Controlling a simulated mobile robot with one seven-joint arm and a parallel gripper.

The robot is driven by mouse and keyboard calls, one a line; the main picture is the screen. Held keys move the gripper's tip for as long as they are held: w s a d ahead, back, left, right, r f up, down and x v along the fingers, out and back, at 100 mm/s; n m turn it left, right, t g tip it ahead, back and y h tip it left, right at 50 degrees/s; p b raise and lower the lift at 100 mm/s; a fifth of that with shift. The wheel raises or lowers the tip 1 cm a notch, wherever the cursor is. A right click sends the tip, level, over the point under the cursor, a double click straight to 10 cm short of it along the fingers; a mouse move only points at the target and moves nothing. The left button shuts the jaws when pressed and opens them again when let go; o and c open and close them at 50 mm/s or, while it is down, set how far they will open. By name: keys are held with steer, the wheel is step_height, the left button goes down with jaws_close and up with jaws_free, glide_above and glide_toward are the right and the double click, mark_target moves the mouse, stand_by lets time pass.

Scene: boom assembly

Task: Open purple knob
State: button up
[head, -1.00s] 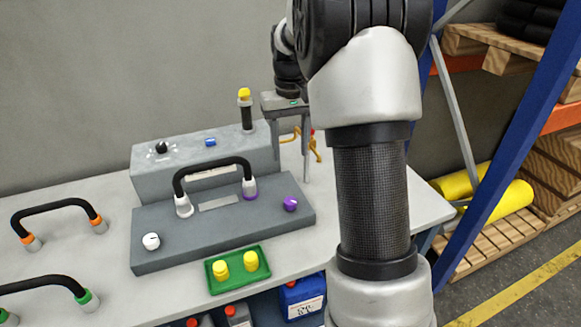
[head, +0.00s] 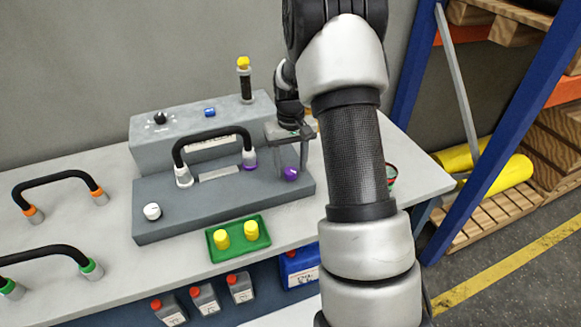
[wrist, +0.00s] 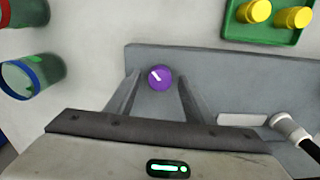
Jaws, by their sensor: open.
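The purple knob (head: 291,174) sits at the right end of the low grey panel (head: 225,220). In the wrist view the purple knob (wrist: 160,78) shows a white mark on its face. My gripper (head: 290,168) is above the knob, pointing down. In the wrist view its two fingers are apart, one on each side of the knob, and the gripper (wrist: 160,90) holds nothing. I cannot tell whether the fingertips reach down to the knob's height.
A black handle (head: 210,136) with white and purple ends arches over the panel, left of my gripper. A white knob (head: 152,211) is at the panel's left end. A green tray (head: 240,252) with yellow pieces lies in front. Cups (wrist: 30,75) stand beyond the panel's end.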

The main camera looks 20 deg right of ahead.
steer(key=shift+f, duration=0.4)
steer(key=shift+c, duration=0.3)
steer(key=c, duration=1)
steer(key=shift+n, duration=0.3)
steer(key=n, duration=0.3)
steer(key=shift+n+b, duration=0.3)
steer(key=shift+b, duration=0.05)
steer(key=shift+n, duration=1.8)
